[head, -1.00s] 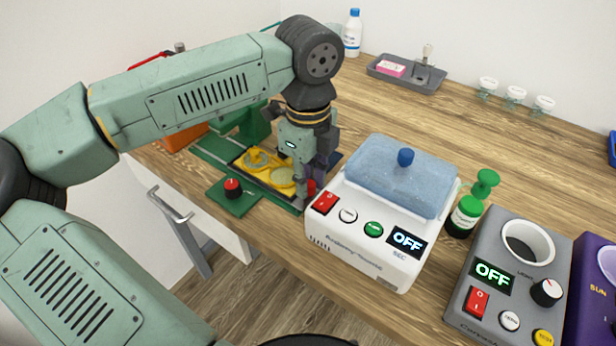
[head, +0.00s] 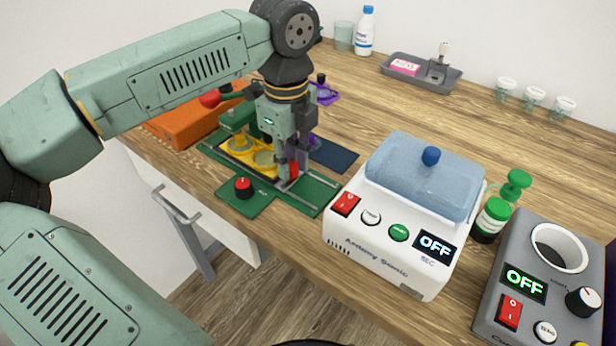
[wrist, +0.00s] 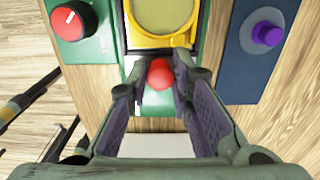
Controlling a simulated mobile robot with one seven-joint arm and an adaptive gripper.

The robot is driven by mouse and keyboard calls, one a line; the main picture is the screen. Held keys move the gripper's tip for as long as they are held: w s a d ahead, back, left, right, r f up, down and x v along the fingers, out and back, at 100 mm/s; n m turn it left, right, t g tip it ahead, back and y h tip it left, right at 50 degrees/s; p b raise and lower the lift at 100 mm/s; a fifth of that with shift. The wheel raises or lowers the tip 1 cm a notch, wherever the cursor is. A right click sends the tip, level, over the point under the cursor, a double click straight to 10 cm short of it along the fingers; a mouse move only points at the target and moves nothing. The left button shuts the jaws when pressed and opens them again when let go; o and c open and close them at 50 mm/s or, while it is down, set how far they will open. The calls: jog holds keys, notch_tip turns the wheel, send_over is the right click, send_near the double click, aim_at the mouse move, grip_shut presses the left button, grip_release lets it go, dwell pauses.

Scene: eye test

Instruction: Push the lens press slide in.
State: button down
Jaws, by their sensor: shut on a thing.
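The lens press has a green base (head: 308,191) and an upright green head (head: 237,118) at its far end. Its yellow slide (head: 262,158), with round recesses, lies on the rails, its far part close to the head. My gripper (wrist: 158,84) is shut on the slide's red knob (wrist: 160,73), at the near end of the slide. The fingers stand on either side of the knob. In the head view my gripper (head: 290,182) partly hides the knob (head: 293,170). A bare stretch of rail lies on the near side. Whether the slide touches an end stop cannot be seen.
A red-topped dial (head: 243,187) sits beside the rails on the left. A navy mat (head: 335,156) lies on the right. A white machine with a blue lid (head: 425,175) stands farther right. An orange box (head: 185,125) is behind on the left.

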jog(key=shift+w+a+r, duration=0.1)
jog(key=shift+w+a, duration=0.35)
jog(key=shift+a, duration=0.1)
jog(key=c, duration=1.4)
grip_release()
jog(key=shift+c, duration=0.2)
notch_tip(320, 180, up, 12)
